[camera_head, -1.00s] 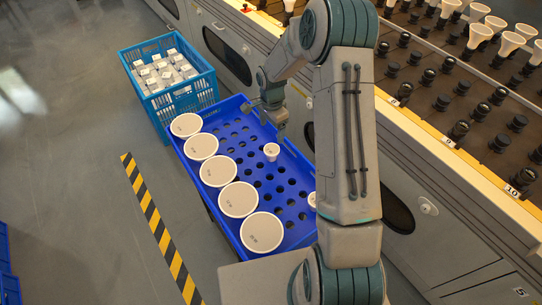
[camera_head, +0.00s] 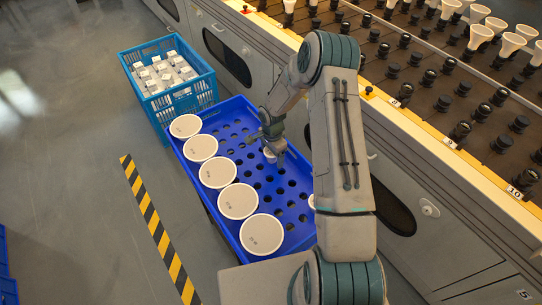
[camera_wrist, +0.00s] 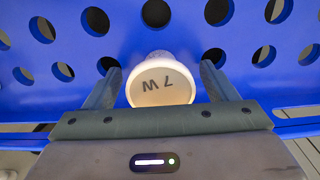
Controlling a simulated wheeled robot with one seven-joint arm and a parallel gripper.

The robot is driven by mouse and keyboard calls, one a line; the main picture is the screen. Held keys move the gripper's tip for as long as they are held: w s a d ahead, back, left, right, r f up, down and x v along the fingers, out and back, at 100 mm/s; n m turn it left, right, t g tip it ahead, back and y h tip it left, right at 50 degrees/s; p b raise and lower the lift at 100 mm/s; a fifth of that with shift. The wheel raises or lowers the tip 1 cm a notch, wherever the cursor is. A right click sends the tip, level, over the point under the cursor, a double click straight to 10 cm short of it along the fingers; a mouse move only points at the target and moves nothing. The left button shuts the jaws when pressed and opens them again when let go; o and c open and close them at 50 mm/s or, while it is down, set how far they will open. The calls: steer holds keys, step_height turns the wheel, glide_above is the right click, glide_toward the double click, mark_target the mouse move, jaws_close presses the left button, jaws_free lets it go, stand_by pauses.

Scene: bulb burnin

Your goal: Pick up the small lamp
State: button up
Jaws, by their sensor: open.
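In the head view my gripper (camera_head: 273,147) is over the tray and covers most of the small lamp (camera_head: 269,153). I cannot tell from these views whether the fingers are low enough to be level with its body.
Several large round lamps (camera_head: 238,201) line the left side of the blue tray (camera_head: 233,112). Another small white lamp (camera_head: 312,201) is partly hidden behind my arm. A blue crate (camera_head: 178,101) of white boxes stands behind. The machine with sockets (camera_head: 430,88) runs along the right.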

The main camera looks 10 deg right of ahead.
steer(key=shift+f, duration=0.1)
steer(key=shift+c, duration=0.3)
steer(key=c, duration=1)
